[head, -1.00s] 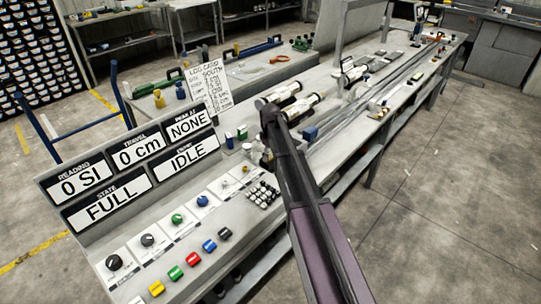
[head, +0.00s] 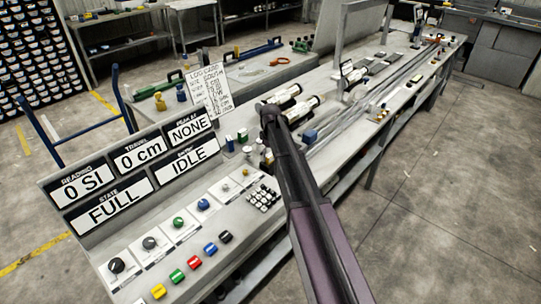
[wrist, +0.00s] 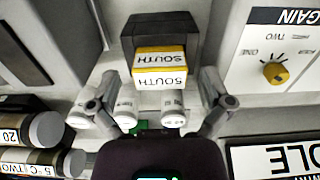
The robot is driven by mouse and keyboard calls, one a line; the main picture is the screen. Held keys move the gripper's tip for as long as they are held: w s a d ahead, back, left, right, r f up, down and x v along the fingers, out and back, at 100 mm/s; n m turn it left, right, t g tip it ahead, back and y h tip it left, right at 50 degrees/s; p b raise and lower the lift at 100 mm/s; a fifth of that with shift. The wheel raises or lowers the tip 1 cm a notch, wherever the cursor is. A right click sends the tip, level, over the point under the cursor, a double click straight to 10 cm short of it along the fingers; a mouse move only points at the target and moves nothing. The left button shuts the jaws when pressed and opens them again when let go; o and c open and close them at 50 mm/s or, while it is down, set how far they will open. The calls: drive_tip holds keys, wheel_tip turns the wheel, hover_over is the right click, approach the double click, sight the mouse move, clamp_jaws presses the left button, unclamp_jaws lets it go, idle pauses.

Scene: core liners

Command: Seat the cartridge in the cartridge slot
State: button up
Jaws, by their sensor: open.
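In the wrist view a small yellow-edged block (wrist: 160,76), which looks like the cartridge, bears white labels reading SOUTH. It stands against a dark block (wrist: 160,25); I cannot tell whether that is the cartridge slot or whether the two touch. My gripper (wrist: 159,88) is open, one finger on each side of the yellow-edged block, with clear gaps. White cylindrical ends show between the fingers, below the block. In the head view my gripper (head: 266,112) is over the bench, and its fingers are hard to make out. The cartridge cannot be picked out there.
The display panel (head: 130,170) reads FULL and IDLE and stands at the bench's left end, near knobs and coloured buttons (head: 193,263). Labelled dark cylinders (wrist: 30,130) lie left of my gripper in the wrist view. A knob panel (wrist: 275,50) is at right.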

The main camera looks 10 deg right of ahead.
sight(270, 155)
drive_tip(key=shift+r+p, duration=3.6)
drive_tip(key=shift+r, duration=0.3)
drive_tip(key=shift+a, duration=0.1)
drive_tip(key=s+m, duration=0.7)
drive_tip(key=s, duration=2.2)
drive_tip(key=shift+a, duration=0.3)
